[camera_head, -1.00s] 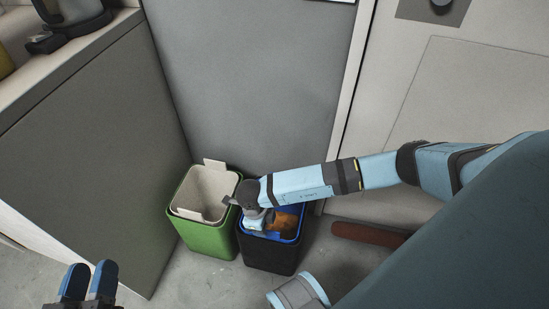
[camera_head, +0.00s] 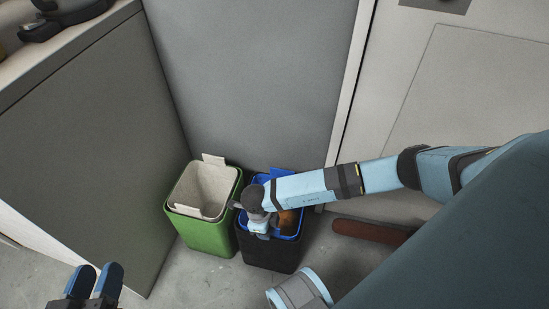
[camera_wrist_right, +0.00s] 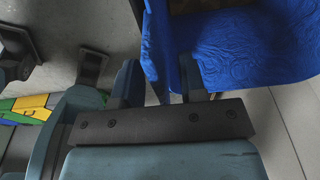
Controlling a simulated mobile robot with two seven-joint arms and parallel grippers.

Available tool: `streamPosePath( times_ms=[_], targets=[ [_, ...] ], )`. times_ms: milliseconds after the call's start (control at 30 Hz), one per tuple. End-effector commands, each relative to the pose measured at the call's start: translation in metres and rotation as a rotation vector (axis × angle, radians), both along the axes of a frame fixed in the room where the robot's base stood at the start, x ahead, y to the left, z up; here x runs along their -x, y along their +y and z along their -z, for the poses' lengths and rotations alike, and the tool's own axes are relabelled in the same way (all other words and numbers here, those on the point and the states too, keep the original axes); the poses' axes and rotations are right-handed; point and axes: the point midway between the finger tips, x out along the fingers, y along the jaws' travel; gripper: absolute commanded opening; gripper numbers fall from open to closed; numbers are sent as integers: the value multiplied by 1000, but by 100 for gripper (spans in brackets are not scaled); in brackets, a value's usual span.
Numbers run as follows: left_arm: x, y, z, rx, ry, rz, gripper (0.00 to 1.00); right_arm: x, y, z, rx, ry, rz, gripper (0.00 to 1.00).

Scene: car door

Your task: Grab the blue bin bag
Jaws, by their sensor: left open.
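The blue bin bag (camera_head: 278,173) lines a black bin (camera_head: 266,254) on the floor, and its rim shows around the opening. My right gripper (camera_head: 258,228) is over the front of that bin in the head view, partly hidden by its own wrist. In the right wrist view the blue bag (camera_wrist_right: 250,45) fills the upper right, and an edge of it lies between the spread fingers of my right gripper (camera_wrist_right: 160,80). The fingers look apart, not closed on it. My left gripper (camera_head: 94,280) is open and empty at the bottom left, far from the bag.
A green bin (camera_head: 207,238) with a pale liner stands directly left of the black bin. A grey cabinet side (camera_head: 90,150) rises at the left and a grey wall panel (camera_head: 250,80) stands behind. A reddish-brown long object (camera_head: 370,231) lies at the right.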

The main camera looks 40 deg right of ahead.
Motion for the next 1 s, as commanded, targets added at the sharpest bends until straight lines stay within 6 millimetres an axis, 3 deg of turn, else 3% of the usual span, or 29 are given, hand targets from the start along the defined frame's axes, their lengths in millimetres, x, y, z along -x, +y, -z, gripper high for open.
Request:
streamPosePath(
  times_ms=[433, 600, 1000],
  targets=[
    [0, 0, 1, -1, 1, 0, 43, 0, 0, 3, 0, 0, 0, 38],
    [0, 0, 1, -1, 1, 0, 43, 0, 0, 3, 0, 0, 0, 0],
    [0, 0, 0, -1, 1, 0, 43, 0, 0, 2, -1, -1, 0, 0]
  ],
)
